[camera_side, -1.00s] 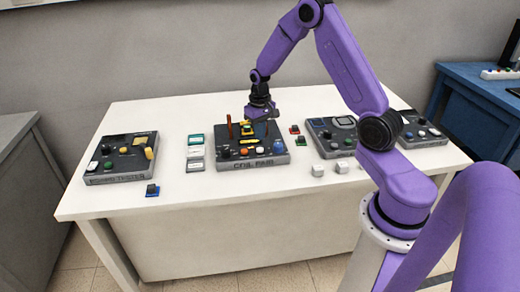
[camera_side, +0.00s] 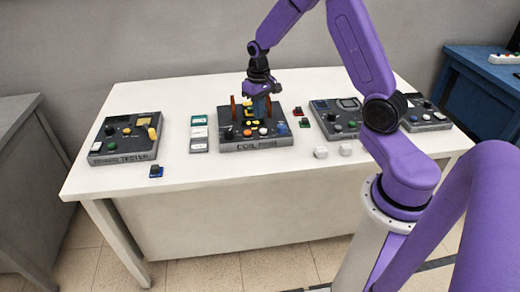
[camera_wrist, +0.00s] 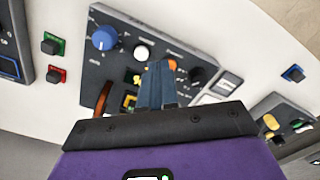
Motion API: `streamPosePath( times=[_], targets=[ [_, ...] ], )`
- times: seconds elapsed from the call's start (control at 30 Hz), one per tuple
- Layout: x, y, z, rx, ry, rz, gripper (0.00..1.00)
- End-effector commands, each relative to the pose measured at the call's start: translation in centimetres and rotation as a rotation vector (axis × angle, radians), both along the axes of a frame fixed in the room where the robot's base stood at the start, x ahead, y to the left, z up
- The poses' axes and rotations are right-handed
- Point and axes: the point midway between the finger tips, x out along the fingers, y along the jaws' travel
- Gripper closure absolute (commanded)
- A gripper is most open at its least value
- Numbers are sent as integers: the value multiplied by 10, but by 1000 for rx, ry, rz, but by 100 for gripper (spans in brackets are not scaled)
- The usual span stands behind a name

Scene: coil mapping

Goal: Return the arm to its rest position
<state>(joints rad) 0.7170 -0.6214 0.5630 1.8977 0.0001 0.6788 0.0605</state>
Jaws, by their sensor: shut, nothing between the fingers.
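My purple arm reaches over the white table from the right in the side view. My gripper (camera_side: 259,112) points down above the dark coil panel (camera_side: 238,142), between two brown upright posts. Its fingers are shut with nothing between them. In the wrist view the shut blue-grey fingers (camera_wrist: 157,84) stand in front of the coil panel (camera_wrist: 113,62) and hide part of its middle. I cannot tell the exact gap between fingertips and panel.
A tester panel (camera_side: 125,155) lies at the left, other panels (camera_side: 335,128) at the right. Small white blocks (camera_side: 320,152), a blue-based switch (camera_side: 156,172) and red- and green-based switches lie on the table. White table (camera_side: 180,108) is bare behind. A blue bench (camera_side: 480,110) stands far right.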

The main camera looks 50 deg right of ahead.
Motion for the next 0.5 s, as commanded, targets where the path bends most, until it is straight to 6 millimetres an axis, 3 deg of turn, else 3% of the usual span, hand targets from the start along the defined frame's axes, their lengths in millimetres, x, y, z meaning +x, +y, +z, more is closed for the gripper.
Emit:
streamPosePath(
  times=[0.2, 0.5],
  targets=[
    [-39, 83, 40, 1, -11, 264, 100],
    [-129, 161, 81, 4, -18, 628, 100]
  ],
)
